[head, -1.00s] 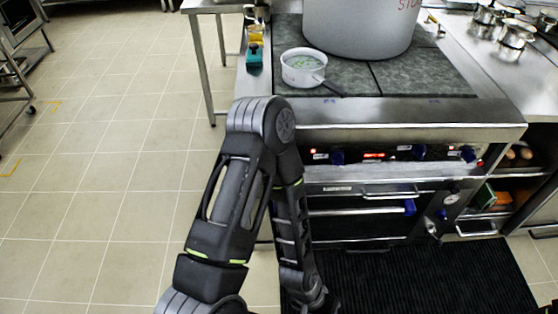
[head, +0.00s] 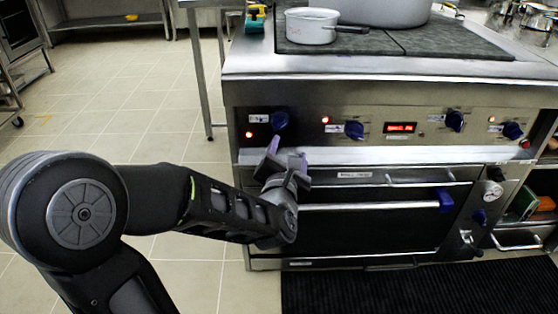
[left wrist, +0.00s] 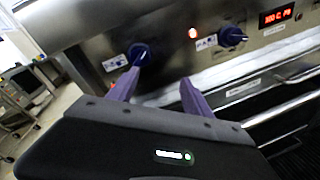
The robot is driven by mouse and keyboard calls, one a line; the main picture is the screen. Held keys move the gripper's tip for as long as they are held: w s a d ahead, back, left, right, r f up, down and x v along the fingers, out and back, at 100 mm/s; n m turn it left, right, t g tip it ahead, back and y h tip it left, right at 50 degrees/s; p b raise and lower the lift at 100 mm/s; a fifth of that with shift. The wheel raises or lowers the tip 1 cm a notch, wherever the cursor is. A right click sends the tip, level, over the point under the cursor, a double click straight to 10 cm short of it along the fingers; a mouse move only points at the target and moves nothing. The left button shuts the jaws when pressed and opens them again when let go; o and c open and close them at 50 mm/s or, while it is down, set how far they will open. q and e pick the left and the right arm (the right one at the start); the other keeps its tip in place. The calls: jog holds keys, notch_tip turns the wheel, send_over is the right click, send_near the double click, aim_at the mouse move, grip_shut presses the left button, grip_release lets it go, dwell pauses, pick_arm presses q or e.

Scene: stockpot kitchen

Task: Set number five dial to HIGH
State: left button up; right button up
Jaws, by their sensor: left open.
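The stove front has a row of blue dials: a far-left dial (head: 279,120), a second dial (head: 355,130), a third dial (head: 455,121) and a far-right dial (head: 513,130). Another blue dial (head: 480,217) sits lower right, below a gauge. The labels are too small to read, so I cannot tell which is number five. My left gripper (head: 285,160) is open and empty, just below the far-left dial. My right gripper is not in view.
A red display (head: 400,128) sits mid-panel. An oven door handle (head: 370,206) runs across below my gripper. A white saucepan (head: 311,26) and a large stockpot (head: 385,10) stand on the cooktop. The tiled floor (head: 110,110) to the left is clear.

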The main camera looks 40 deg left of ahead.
aim_at(279, 128)
pick_arm(q)
jog(key=a+r+n, duration=0.1)
jog(key=s+a+r+n+y, duration=0.1)
jog(key=n, duration=0.1)
jog(key=shift+s+y+b, duration=0.3)
jog(key=shift+b, duration=0.05)
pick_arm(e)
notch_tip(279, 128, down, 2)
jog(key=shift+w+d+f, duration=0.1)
pick_arm(q)
jog(key=p+x, duration=0.3)
jog(key=p, duration=0.1)
jog(key=shift+r, duration=0.1)
jog(key=x, duration=0.4)
jog(key=shift+b, duration=0.4)
jog(key=shift+w+a, duration=0.15)
jog(key=shift+w, duration=0.25)
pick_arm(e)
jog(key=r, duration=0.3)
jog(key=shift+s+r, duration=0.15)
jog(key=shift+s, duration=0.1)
